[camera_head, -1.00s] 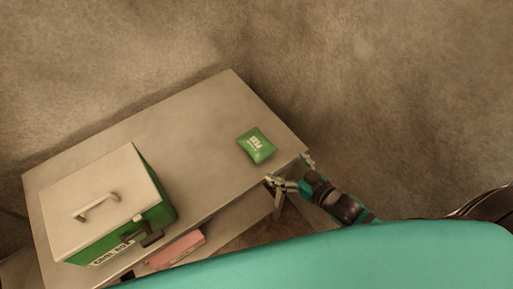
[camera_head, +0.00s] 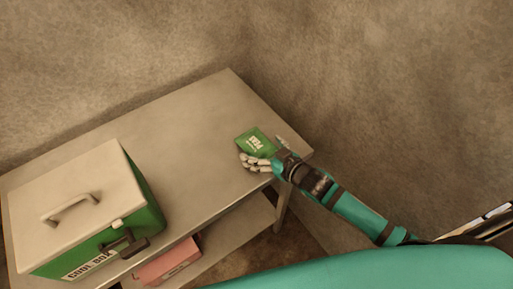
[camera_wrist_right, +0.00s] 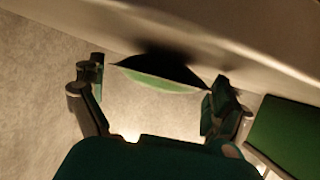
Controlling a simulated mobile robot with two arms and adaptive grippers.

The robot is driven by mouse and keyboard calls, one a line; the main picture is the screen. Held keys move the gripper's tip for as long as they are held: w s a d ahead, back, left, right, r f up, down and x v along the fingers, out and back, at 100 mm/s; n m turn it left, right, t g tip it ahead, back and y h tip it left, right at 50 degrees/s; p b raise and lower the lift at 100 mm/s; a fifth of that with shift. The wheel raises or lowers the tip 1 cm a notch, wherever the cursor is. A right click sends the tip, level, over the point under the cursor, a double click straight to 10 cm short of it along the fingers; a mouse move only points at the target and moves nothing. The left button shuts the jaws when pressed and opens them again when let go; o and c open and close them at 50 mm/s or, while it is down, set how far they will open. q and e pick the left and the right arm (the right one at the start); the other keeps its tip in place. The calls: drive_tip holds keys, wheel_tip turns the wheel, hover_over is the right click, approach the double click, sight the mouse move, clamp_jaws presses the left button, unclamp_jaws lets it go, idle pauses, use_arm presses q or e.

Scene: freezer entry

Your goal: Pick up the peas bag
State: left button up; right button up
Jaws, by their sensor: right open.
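The green peas bag (camera_head: 255,141) lies flat on the grey table towards its right end. My right gripper (camera_head: 262,152) is open at the bag's near side, its two fingers apart. One finger lies left of the bag's near edge and the other lies to the right. In the right wrist view the bag (camera_wrist_right: 160,80) shows as a thin green edge with a dark shadow behind it, between the tips of the open gripper (camera_wrist_right: 155,95). I cannot tell whether the fingers touch it. My left gripper is not in view.
A green cool box (camera_head: 148,195) with a closed white lid stands at the table's left end. The grey table (camera_head: 195,120) is clear between box and bag. A pink box (camera_head: 168,264) sits on the lower shelf. A wall rises behind the table.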

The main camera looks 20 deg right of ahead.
drive_tip(key=shift+s+r, duration=0.1)
drive_tip(key=shift+c, duration=1.2)
drive_tip(key=c, duration=1)
